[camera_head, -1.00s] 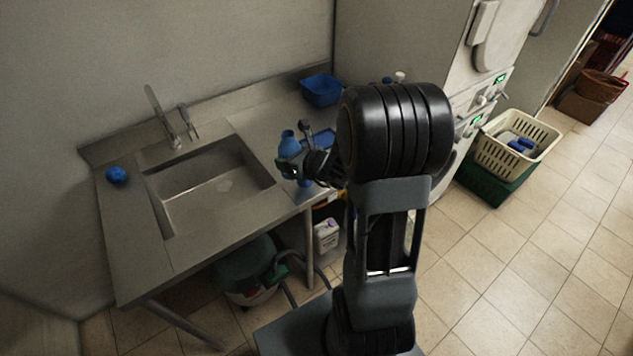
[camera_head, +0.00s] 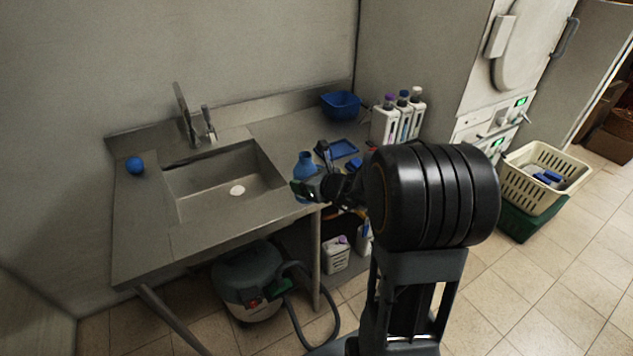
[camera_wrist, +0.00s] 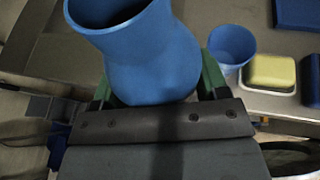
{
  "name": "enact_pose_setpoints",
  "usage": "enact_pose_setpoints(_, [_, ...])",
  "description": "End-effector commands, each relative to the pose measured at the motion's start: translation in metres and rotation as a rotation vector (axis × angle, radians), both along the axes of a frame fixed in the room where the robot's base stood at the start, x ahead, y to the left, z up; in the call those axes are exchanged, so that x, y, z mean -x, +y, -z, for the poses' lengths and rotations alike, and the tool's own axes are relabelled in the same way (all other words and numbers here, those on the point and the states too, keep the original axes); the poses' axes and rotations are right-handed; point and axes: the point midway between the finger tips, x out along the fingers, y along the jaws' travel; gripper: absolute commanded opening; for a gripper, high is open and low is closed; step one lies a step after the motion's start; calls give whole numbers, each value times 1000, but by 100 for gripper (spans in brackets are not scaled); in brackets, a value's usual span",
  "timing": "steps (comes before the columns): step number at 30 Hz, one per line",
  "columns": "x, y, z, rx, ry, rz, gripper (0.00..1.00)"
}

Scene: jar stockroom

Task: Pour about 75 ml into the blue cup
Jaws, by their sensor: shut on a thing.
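My gripper (camera_head: 308,188) is shut on a blue bottle (camera_head: 305,163) with a narrowed neck. It holds the bottle roughly upright near the counter's front edge, right of the sink. In the wrist view the bottle (camera_wrist: 165,55) fills the space between the green fingers of my gripper (camera_wrist: 158,88), its open mouth toward the top left. Its contents cannot be seen. The blue cup (camera_wrist: 232,43) stands upright on the counter, just right of the bottle in the wrist view and apart from it. In the head view I cannot make out the cup clearly.
A yellow sponge (camera_wrist: 270,72) in a dish is beside the cup. The sink (camera_head: 222,180) is left of the bottle. A blue ball (camera_head: 135,165) lies far left.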

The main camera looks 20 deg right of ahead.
Motion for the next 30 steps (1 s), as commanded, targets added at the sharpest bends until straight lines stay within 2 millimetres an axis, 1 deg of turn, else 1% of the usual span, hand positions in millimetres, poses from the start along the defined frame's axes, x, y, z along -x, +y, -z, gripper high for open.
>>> enact_pose_setpoints(1, [-2, 1, 15, 3, -7, -12, 39])
enact_pose_setpoints(6, [-8, 6, 28, 3, -9, -53, 39])
enact_pose_setpoints(10, [-10, 10, 34, 5, -8, -82, 39])
enact_pose_setpoints(19, [-13, 17, 37, 10, 0, -117, 39])
enact_pose_setpoints(30, [-13, 18, 31, 11, 6, -87, 39])
